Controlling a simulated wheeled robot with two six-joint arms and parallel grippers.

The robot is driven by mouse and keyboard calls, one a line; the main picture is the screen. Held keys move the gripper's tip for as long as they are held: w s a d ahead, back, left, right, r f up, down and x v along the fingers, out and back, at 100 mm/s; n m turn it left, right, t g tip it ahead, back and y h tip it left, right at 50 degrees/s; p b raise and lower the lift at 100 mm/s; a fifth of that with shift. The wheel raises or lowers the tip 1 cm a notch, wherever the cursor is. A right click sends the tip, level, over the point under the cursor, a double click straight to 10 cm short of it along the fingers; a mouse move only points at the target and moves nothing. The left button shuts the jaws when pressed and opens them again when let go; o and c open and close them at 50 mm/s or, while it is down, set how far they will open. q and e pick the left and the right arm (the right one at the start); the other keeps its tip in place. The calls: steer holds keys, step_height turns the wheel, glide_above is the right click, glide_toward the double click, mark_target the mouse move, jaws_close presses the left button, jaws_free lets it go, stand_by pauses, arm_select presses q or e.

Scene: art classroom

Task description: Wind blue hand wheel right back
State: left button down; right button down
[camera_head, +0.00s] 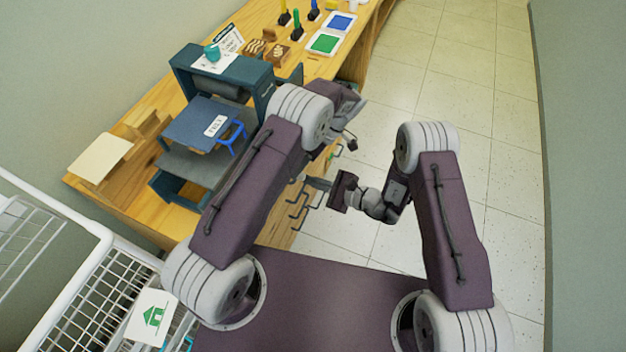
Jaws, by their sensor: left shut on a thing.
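A blue wheel-like part (235,138), with a rim and spokes, shows at the right side of the dark teal press (223,73). It is partly cut off by my left arm. My left arm reaches up from the lower left and bends over beside the press. Its jaws are hidden behind its own links, so its contact with the wheel cannot be seen. My right gripper (319,184) points left, beside the table's front side and apart from the wheel. Its jaw opening is too small to judge.
The wooden table (160,222) carries the press, a wooden holder (149,139), carved blocks, and green (324,42) and blue (341,22) ink pads. Hooks (299,205) stick out from its side. A white wire cart (92,275) stands lower left. The tiled floor at right is clear.

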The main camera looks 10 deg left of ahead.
arm_select(q)
steer(key=c, duration=1.3)
jaws_free()
steer(key=shift+w+d+f, duration=0.15)
steer(key=shift+w+f, duration=0.05)
steer(key=shift+o, duration=0.2)
arm_select(e)
steer(key=shift+a+r, duration=0.2)
steer(key=shift+r, duration=0.2)
arm_select(q)
step_height(320, 180, up, 8)
steer(key=m+t+h, duration=0.1)
steer(key=m+h, duration=0.2)
steer(key=m, duration=0.2)
steer(key=s+a+m+t+h, duration=0.1)
steer(key=s+m+t, duration=0.1)
steer(key=s+m, duration=0.2)
steer(key=s+a+r+m+t+h, duration=0.1)
steer(key=s+m, duration=0.4)
steer(key=s, duration=0.6)
steer(key=shift+a+t+h, duration=0.4)
steer(key=shift+a+t, duration=0.4)
arm_select(e)
steer(key=shift+f, duration=0.1)
